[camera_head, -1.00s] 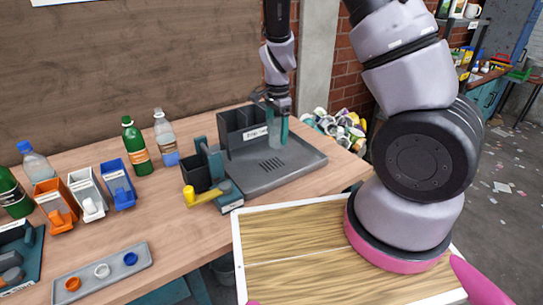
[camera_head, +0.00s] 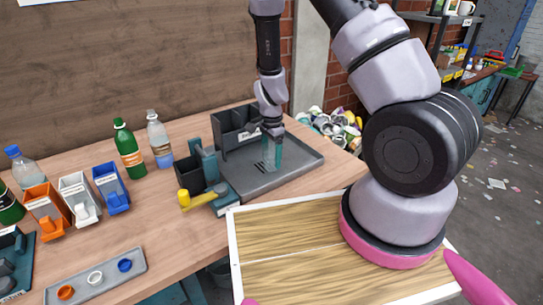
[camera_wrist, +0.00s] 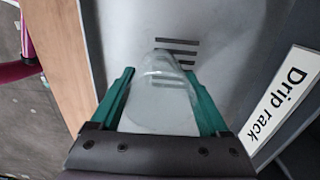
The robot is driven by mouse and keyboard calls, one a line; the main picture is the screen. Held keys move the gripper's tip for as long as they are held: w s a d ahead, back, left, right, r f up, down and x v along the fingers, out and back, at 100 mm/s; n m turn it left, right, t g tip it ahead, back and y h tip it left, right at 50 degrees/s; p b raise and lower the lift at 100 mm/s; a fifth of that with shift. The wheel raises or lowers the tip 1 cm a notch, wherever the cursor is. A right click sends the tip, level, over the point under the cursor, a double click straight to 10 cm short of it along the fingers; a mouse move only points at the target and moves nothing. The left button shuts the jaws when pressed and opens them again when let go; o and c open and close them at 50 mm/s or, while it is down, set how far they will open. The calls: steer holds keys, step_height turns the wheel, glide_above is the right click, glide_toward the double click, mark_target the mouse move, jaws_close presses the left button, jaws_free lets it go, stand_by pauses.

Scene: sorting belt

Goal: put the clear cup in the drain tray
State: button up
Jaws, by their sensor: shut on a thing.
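The clear cup (camera_wrist: 160,75) is see-through and sits between the two green fingers of my gripper (camera_wrist: 165,95) in the wrist view. My gripper is shut on it. In the head view my gripper (camera_head: 272,157) points down over the grey drain tray (camera_head: 300,165), and the cup is hard to make out there. The tray has dark slots in its floor, which also show beyond the cup in the wrist view. I cannot tell whether the cup's lower end touches the tray floor.
A dark divided rack (camera_head: 236,128) stands along the tray's back; a "Drip rack" label (camera_wrist: 282,100) shows in the wrist view. Bottles (camera_head: 129,152) and coloured bins (camera_head: 80,198) are farther left. The tray's right part is clear.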

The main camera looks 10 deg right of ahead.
steer(key=o, duration=1.3)
steer(key=shift+f, duration=0.1)
steer(key=s+d+r+n+t+y, duration=0.1)
steer(key=s+d+r+n+y, duration=0.1)
steer(key=r, duration=1.4)
steer(key=s+d+r+n+t+y, duration=0.1)
steer(key=s+r+n+t, duration=0.1)
steer(key=r, duration=1.4)
steer(key=s+d+r+n+t, duration=0.1)
steer(key=s+d+r+n, duration=0.1)
steer(key=s+r, duration=0.2)
steer(key=s+d+r+n+t, duration=0.1)
steer(key=s+r, duration=0.3)
steer(key=s, duration=0.1)
steer(key=s+d+r+n+t+h, duration=0.1)
steer(key=s+d+r+n+t, duration=0.1)
steer(key=s+r, duration=0.2)
steer(key=shift+s+d+r+n, duration=0.3)
steer(key=shift+s+r, duration=0.1)
steer(key=shift+r, duration=0.1)
